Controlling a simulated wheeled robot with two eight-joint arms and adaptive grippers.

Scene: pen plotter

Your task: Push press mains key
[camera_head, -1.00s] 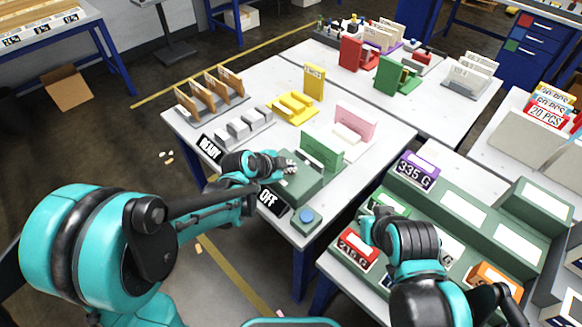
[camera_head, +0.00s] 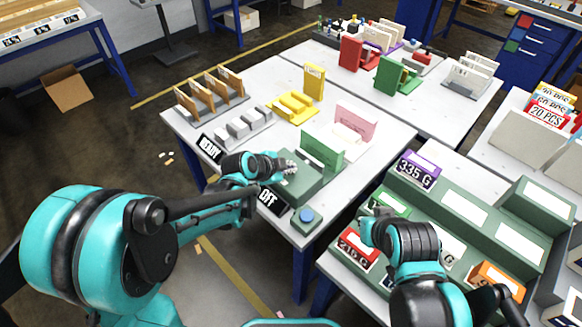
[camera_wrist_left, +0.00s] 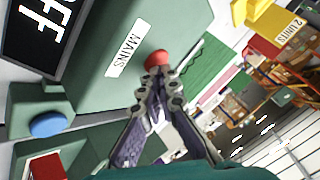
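The mains key is a red round button (camera_wrist_left: 157,60) on a dark green press box (camera_head: 303,186), beside a white label reading MAINS (camera_wrist_left: 125,49). My left gripper (camera_wrist_left: 158,80) has its fingertips together right at the red button in the left wrist view. They overlap its near edge, and I cannot tell whether they touch it. In the head view my left gripper (camera_head: 287,168) is over the box's top and hides the key. A black sign (camera_head: 271,200) reads OFF at the box's near side. My right gripper (camera_head: 368,228) is over the green sorting trays, its fingers unclear.
A blue button (camera_head: 306,215) on a small green base stands at the table corner. A green upright plate (camera_head: 322,150) stands behind the press box. A READY sign (camera_head: 210,148), grey blocks (camera_head: 245,125) and a yellow holder (camera_head: 292,108) share the table.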

